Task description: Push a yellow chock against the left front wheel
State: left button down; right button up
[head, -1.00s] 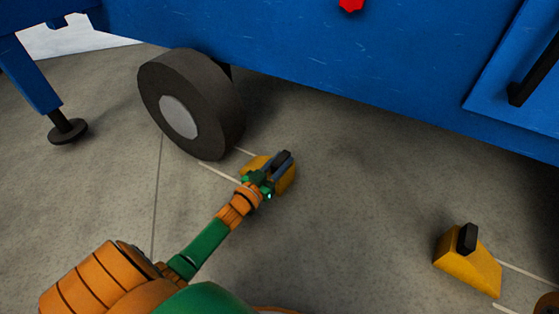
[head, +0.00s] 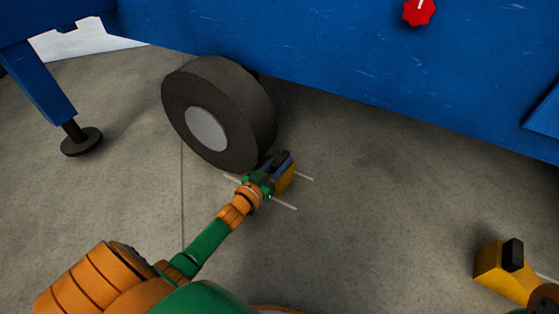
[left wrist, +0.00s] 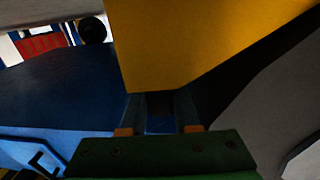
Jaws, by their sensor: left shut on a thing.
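The left front wheel (head: 225,115), a dark tyre with a pale hub, stands under the blue panel body in the head view. A yellow chock (head: 288,181) with a black handle lies on the floor at the wheel's lower right. My left gripper (head: 268,180) is shut on the chock at its handle. The gripper partly hides the chock, and I cannot tell whether the chock touches the tyre. In the left wrist view the yellow chock (left wrist: 200,40) fills the top middle, beyond my left gripper's fingers (left wrist: 160,110). My right gripper is not in view.
A second yellow chock (head: 500,272) with a black handle lies at the lower right. A blue support leg with a round black foot (head: 82,141) stands left of the wheel. A red knob (head: 419,11) is on the blue body. The middle floor is clear.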

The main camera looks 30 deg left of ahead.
aim_at(271, 169)
pick_arm(q)
jog(key=shift+a, duration=0.25)
jog(key=c, duration=0.6)
grip_release()
jog(key=shift+o, duration=0.2)
jog(key=shift+s+r+p, duration=0.1)
jog(key=shift+s+p, duration=0.15)
jog(key=shift+p, duration=0.1)
jog(key=s+p, duration=0.3)
jog(key=s, duration=0.2)
jog(key=shift+s+a, duration=0.1)
jog(key=shift+s, duration=0.2)
jog(key=shift+s+p, duration=0.3)
jog(key=shift+s, duration=0.25)
jog(key=shift+f, duration=0.2)
